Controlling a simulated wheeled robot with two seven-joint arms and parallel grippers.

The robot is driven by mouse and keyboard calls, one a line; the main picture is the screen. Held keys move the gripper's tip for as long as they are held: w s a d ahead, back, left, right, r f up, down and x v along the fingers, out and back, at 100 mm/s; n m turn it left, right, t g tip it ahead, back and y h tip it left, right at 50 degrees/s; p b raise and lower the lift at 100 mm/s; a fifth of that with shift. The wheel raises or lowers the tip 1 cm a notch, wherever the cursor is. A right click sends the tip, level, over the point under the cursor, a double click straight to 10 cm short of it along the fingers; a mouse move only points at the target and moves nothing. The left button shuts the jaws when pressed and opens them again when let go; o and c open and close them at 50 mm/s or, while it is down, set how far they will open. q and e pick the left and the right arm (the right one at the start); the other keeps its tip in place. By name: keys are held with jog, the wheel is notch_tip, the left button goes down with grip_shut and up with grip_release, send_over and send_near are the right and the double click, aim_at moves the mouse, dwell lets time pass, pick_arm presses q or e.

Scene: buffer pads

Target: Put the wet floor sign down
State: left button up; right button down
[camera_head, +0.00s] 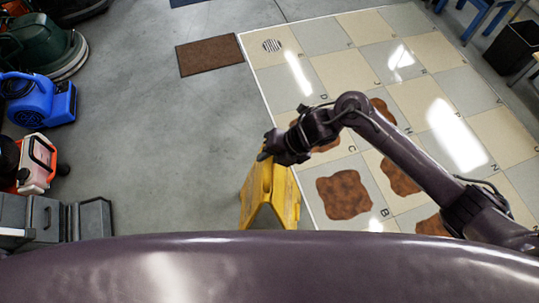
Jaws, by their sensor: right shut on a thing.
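The yellow wet floor sign (285,198) shows at the lower middle of the head view. It stands roughly upright beside the left edge of the tiled floor area. I cannot tell whether the sign's feet touch the floor. My left gripper does not show.
Brown patches (344,194) lie on the tiled floor (341,72). A brown mat (209,56) lies beyond the sign. A blue blower (38,100), a green machine (42,45) and grey boxes (92,219) stand at the left. Grey floor (165,130) between them and the sign is clear.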

jog(key=shift+f, duration=0.15)
jog(key=c, duration=1.3)
grip_release()
